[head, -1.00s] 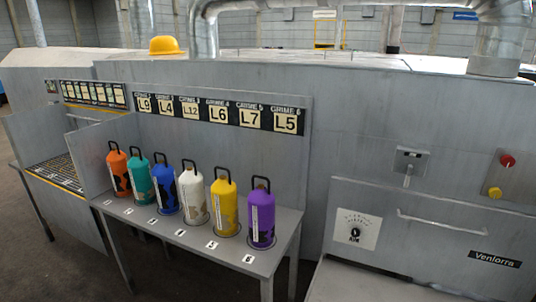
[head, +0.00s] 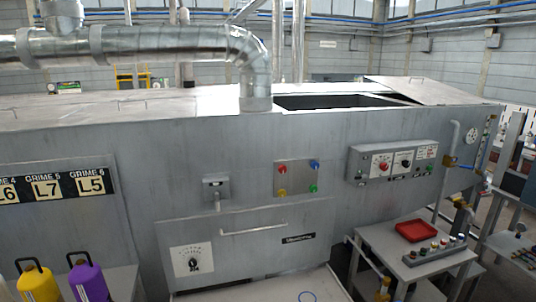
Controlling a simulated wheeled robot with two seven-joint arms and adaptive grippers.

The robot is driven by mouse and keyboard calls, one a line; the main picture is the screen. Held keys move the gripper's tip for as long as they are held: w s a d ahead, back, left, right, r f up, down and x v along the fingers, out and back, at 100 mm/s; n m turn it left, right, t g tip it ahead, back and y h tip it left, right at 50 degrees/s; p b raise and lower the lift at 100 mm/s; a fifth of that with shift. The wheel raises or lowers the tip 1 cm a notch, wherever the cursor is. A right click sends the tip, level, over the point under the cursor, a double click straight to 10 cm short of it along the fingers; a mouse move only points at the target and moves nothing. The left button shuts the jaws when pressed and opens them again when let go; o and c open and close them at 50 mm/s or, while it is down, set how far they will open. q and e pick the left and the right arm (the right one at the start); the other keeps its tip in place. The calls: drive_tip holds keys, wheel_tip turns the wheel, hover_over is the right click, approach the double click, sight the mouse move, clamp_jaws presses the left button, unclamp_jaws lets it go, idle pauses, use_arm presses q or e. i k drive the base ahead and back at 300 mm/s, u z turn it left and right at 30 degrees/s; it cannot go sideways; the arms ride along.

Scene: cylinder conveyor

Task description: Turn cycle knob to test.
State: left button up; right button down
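A grey control box (head: 392,162) is mounted on the machine's front at the right. It has a red-marked dial (head: 381,164) and a black dial (head: 403,161) next to each other. A separate black knob (head: 193,265) sits on a white plate with a printed scale at the lower left of the machine. The lettering is too small to tell which one is the cycle knob or where it points. Neither of my grippers shows in the head view.
A lever switch (head: 217,192) and a panel of coloured buttons (head: 297,178) are on the machine's front, above a long handle (head: 253,230). A side table with a red tray (head: 417,230) stands at the lower right. Yellow (head: 37,282) and purple (head: 88,281) cylinders stand at the lower left.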

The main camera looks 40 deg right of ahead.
sight(406, 163)
drive_tip(key=z, duration=2.95)
drive_tip(key=i, duration=1.8)
drive_tip(key=u, duration=0.45)
